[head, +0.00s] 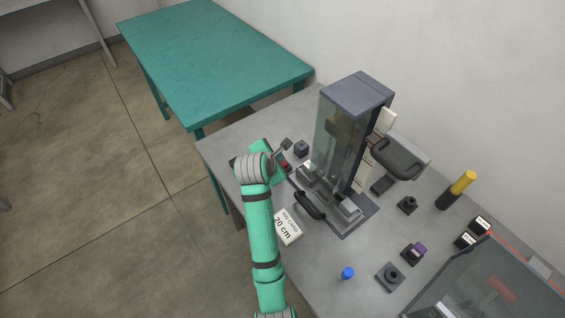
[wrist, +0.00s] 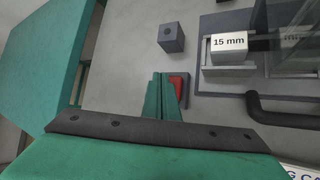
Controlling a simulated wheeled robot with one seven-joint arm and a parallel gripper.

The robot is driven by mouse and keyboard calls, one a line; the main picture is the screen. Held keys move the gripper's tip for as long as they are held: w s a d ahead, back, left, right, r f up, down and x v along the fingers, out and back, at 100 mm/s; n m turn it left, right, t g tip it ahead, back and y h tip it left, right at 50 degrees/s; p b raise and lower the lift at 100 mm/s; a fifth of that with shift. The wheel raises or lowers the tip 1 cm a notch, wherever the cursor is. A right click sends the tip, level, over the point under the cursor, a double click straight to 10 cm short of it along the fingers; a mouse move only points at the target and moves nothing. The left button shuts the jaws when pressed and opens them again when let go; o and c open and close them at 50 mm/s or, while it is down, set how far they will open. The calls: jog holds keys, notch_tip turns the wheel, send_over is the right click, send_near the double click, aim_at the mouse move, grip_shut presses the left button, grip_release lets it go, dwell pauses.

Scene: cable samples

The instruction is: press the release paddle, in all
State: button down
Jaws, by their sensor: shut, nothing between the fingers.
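A small red paddle (wrist: 179,86) on a dark base shows in the wrist view, right beside my gripper (wrist: 162,80). My gripper's two green fingers are shut together with nothing between them. The fingers cover the left part of the paddle, and I cannot tell whether they touch it. In the head view the red paddle (head: 285,165) shows as a small spot just right of my wrist, left of the tall clear-walled machine (head: 340,135).
A dark cube (wrist: 171,37) stands behind the paddle. A block marked 15 mm (wrist: 229,50) and a black bar handle (wrist: 285,106) lie to the right. A 20 cm card (head: 288,226), a blue cap (head: 347,272) and a green table (head: 215,60) are also around.

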jog(key=shift+s+a, duration=0.1)
jog(key=shift+a, duration=0.25)
jog(key=shift+d, duration=0.1)
jog(key=shift+d, duration=0.2)
jog(key=shift+f, duration=0.1)
jog(key=shift+f, duration=0.35)
jog(key=shift+f, duration=0.5)
dwell(0.9)
jog(key=shift+r, duration=0.95)
